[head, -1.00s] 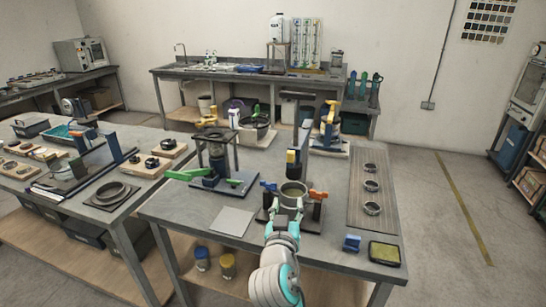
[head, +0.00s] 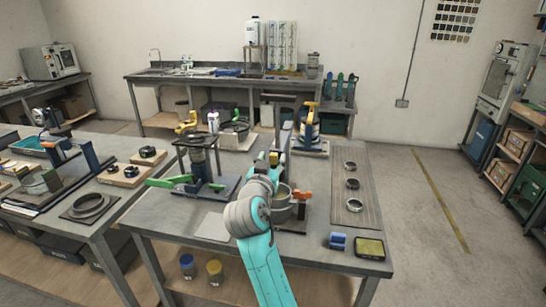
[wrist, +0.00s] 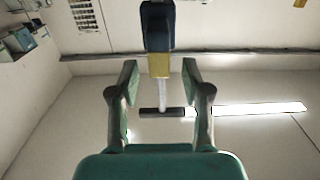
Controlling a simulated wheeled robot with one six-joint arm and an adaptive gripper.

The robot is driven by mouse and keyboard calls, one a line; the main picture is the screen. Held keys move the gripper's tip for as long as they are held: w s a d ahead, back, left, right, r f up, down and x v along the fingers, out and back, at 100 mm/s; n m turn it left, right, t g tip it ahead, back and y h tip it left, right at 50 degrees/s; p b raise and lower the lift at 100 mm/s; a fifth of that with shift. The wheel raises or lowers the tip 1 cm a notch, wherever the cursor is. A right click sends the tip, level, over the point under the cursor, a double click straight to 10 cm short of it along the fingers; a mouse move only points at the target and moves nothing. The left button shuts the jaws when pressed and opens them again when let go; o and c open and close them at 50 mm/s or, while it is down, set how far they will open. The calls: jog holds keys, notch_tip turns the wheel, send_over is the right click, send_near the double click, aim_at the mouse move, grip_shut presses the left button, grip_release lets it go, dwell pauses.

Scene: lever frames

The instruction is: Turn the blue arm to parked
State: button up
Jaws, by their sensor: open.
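A stand holds a grey pot (head: 283,208) on the near table, with a short orange arm (head: 305,196) at its right side. My own arm covers the stand's left side in the head view.
A device with green arms (head: 160,182) stands left of the pot. A board with several rings (head: 352,184) lies at right. A small blue block (head: 338,241) and a dark tray (head: 370,247) sit at the front right edge. A flat grey plate (head: 213,226) lies in front.

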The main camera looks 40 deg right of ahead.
jog(key=shift+x, duration=1.3)
jog(key=shift+c, duration=0.3)
grip_shut()
